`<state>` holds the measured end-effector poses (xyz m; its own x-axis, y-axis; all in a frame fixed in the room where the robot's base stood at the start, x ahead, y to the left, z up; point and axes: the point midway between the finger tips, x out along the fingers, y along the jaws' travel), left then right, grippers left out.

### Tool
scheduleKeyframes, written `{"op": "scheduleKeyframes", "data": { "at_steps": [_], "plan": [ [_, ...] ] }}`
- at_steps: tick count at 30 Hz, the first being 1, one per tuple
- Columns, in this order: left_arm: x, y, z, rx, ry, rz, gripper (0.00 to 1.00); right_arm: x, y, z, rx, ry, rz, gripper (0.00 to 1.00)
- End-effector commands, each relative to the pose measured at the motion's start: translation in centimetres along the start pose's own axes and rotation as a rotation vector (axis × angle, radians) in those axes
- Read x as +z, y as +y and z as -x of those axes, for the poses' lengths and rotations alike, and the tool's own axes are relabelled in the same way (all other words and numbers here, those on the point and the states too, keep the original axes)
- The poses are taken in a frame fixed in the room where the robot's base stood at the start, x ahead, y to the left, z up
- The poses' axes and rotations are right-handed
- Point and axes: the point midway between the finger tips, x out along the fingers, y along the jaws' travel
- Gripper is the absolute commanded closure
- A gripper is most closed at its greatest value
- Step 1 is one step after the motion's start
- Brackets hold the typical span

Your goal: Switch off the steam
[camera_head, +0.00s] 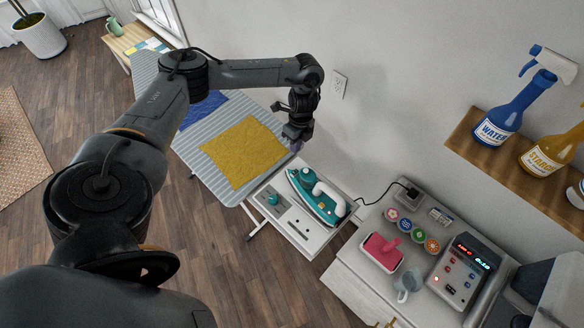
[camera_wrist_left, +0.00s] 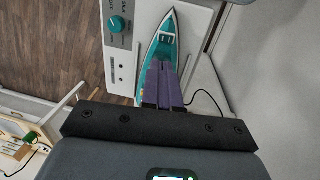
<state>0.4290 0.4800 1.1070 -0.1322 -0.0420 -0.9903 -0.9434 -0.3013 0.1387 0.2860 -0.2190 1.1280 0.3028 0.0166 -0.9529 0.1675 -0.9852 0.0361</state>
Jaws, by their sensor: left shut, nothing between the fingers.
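A teal and white iron (camera_head: 318,198) rests on a white panel (camera_head: 284,226) at the end of the ironing board. The panel has a teal dial (camera_head: 272,199) and small dark slots or switches (camera_head: 298,229) beside the iron. My right gripper is not in view.
A yellow cloth (camera_head: 243,152) lies on the striped ironing board. At right, a shelf holds a blue spray bottle (camera_head: 510,110) and a yellow one. Below are a pink-topped box (camera_head: 382,251), a jug (camera_head: 407,283) and a unit with lit displays (camera_head: 461,272).

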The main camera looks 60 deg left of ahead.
Motion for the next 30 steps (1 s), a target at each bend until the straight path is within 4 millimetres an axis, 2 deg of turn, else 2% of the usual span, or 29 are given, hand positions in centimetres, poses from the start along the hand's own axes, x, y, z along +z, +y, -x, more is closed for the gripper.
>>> {"op": "scheduleKeyframes", "data": {
  "at_steps": [1,16,24,30],
  "plan": [
    [0.0,0.1,-1.0,0.003,0.0,0.0,1.0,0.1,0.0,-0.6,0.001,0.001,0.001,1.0],
    [0.0,0.1,-9.6,0.004,0.002,0.002,1.0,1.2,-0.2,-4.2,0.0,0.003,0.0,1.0],
    [0.0,0.1,-12.1,0.002,0.0,0.001,1.0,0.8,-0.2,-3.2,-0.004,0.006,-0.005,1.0],
    [0.0,0.1,-12.9,0.001,0.0,0.002,1.0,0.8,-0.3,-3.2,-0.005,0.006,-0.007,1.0]
  ]
}}
